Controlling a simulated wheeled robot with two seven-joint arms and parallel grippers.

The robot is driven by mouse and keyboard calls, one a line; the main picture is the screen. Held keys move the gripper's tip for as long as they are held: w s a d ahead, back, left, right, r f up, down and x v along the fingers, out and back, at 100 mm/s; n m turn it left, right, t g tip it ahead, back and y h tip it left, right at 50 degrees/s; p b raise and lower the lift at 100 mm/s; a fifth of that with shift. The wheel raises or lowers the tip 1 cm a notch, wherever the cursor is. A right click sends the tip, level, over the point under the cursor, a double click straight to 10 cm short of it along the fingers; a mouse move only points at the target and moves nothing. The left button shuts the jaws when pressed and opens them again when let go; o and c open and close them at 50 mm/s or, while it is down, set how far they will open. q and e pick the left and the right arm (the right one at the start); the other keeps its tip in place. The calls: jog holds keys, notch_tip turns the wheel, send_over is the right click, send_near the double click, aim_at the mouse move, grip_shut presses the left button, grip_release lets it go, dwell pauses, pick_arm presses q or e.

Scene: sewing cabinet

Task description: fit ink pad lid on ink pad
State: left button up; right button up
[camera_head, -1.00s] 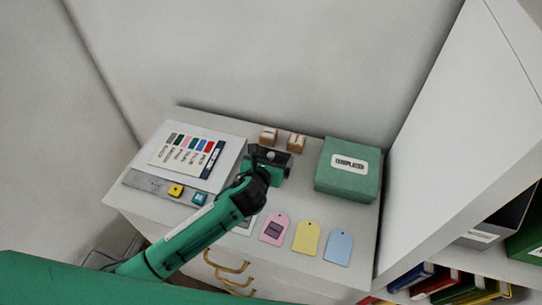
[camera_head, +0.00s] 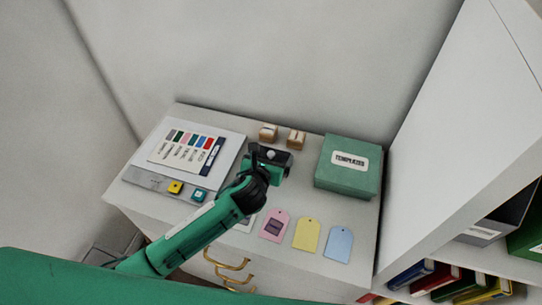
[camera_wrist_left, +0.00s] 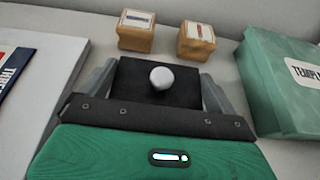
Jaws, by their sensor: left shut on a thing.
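The ink pad lid, a flat black square with a white round knob, shows in the left wrist view (camera_wrist_left: 135,88) and small in the head view (camera_head: 281,158). My left gripper (camera_head: 270,157) is shut on it, with a grey finger at each side of the lid in the wrist view (camera_wrist_left: 160,85). The lid looks level, near the cabinet top. I cannot make out the ink pad; whatever lies under the lid is hidden, and I cannot tell whether the lid touches anything below. My right gripper is not in view.
Two wooden stamps (camera_head: 296,138) stand behind the lid. A green templates box (camera_head: 347,178) is to the right. Pink, yellow and blue tags (camera_head: 307,236) lie in front. At left are a colour chart (camera_head: 184,151) and a grey strip (camera_head: 148,181) with small yellow and teal pieces.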

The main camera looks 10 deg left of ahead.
pick_arm(q)
jog(key=shift+f, duration=0.3)
dwell(0.5)
jog(key=o, duration=0.8)
jog(key=b+v, duration=0.1)
jog(key=v, duration=1.1)
jog(key=shift+s, duration=0.15)
jog(key=shift+s+a+r+b, duration=0.2)
jog(key=shift+s+r+b, duration=0.1)
jog(key=shift+s, duration=0.35)
